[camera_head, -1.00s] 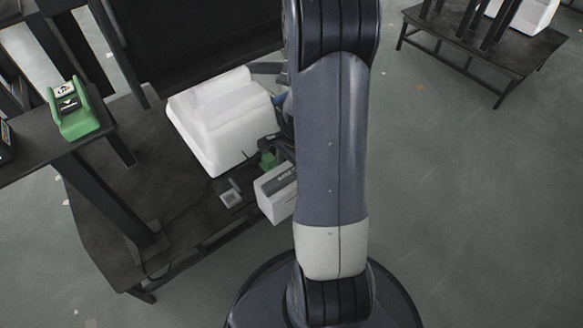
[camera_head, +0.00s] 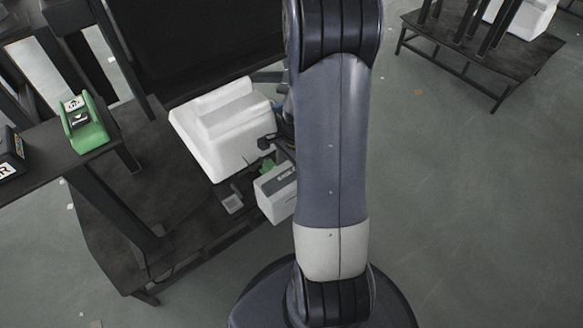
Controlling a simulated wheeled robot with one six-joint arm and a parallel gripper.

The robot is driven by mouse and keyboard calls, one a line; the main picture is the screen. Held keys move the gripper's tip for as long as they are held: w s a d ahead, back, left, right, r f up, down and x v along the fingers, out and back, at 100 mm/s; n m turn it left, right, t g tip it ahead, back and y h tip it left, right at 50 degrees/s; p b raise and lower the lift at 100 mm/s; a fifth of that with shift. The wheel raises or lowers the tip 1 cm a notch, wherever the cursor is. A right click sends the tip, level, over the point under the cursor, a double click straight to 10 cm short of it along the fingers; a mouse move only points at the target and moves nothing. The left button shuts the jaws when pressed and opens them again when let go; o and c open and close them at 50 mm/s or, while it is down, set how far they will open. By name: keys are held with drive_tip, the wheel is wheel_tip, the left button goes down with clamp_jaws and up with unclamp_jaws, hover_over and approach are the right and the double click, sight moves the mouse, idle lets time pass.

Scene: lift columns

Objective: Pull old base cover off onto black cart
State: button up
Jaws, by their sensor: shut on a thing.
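A white block-shaped cover (camera_head: 222,125) with a stepped top sits low over a black platform (camera_head: 122,215) at left centre. My gripper (camera_head: 268,142) is mostly hidden behind my own arm. Its dark tip shows at the cover's right edge and appears shut on it. The exact grip is hidden, and I cannot tell whether the cover is lifted clear of the platform. I cannot tell which of the black structures is the cart.
A small light box (camera_head: 277,193) stands just below the cover. A green device (camera_head: 84,123) sits on a raised black shelf at left. A black low table (camera_head: 490,55) with posts stands at top right. Open grey floor (camera_head: 470,220) fills the right side.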

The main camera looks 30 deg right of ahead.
drive_tip(key=shift+r+p, duration=1.45)
drive_tip(key=shift+r, duration=0.35)
